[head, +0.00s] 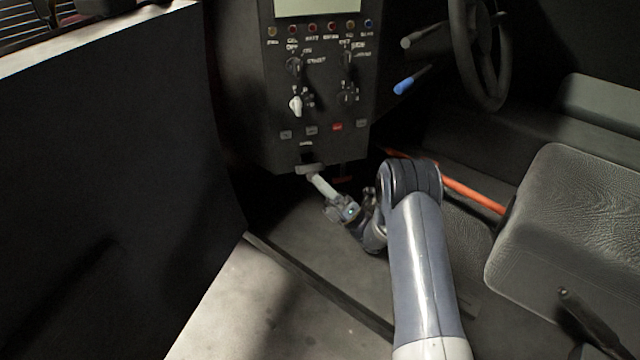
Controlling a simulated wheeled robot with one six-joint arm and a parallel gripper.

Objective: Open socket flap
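The black control panel (266,120) stands at the upper middle of the head view. At its lower edge, below a small white label, is a small dark area where a socket flap may be. I cannot make out the flap clearly, since it is black on black and my gripper is in front. My gripper (308,169) is at this lower edge, reaching up from below right. It is too small and dark to tell whether its fingers are open or shut, or whether it touches the panel.
Knobs, including a white one (296,105), and small buttons sit above on the panel. A blue-tipped lever (404,87), a steering wheel (487,50), an orange bar (470,195) and a grey seat (575,225) lie to the right. A dark door panel (110,190) fills the left.

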